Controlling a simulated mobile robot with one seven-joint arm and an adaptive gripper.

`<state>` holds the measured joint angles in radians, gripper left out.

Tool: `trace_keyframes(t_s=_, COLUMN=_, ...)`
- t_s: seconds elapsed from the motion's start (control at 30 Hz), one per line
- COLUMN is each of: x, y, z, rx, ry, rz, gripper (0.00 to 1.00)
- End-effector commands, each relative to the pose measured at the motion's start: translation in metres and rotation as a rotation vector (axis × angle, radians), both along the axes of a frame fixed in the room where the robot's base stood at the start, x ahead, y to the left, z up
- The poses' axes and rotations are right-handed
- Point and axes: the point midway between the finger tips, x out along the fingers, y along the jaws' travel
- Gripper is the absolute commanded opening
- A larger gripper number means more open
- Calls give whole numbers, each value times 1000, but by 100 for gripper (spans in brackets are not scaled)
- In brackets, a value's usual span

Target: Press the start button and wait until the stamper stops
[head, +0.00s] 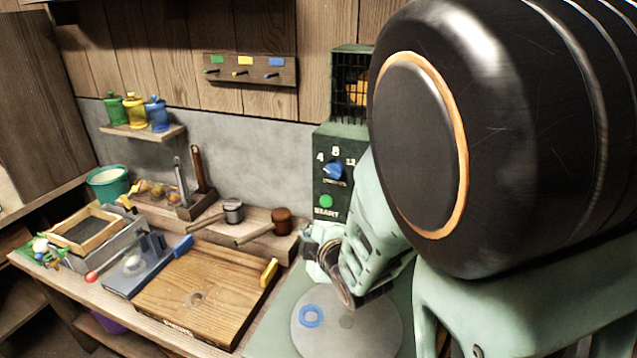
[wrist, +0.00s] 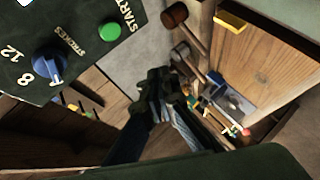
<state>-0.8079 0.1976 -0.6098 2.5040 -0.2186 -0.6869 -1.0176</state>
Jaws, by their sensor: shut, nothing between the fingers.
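The green start button (head: 326,201) sits low on the dark green control panel (head: 322,151), above the word START. It also shows in the wrist view (wrist: 109,31). A blue strokes dial (head: 334,170) with the numbers 4, 8 and 12 is above it. My gripper (head: 318,246) is shut and empty, a little below the button in the head view. In the wrist view its dark fingers (wrist: 164,78) appear apart from the button, to its lower right. A round grey plate (head: 375,335) with a blue ring (head: 311,316) lies beneath. The stamper itself is not discernible; my arm hides much of the machine.
A wooden board (head: 220,290) with yellow and blue clips lies left of the machine. Mallets (head: 281,221) rest on a ledge behind it. A framed mould (head: 87,231) and a teal bucket (head: 108,184) stand farther left. A caged lamp (head: 349,88) tops the panel.

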Motion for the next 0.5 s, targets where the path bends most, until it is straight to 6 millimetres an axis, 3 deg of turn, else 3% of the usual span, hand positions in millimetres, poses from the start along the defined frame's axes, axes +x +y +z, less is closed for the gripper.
trace_keyframes(t_s=0.27, x=11, y=-5, z=0, rx=-2, ry=-1, rz=-2, gripper=0)
trace_keyframes(t_s=0.5, x=41, y=-18, z=1, rx=-4, ry=-1, rz=-2, gripper=0)
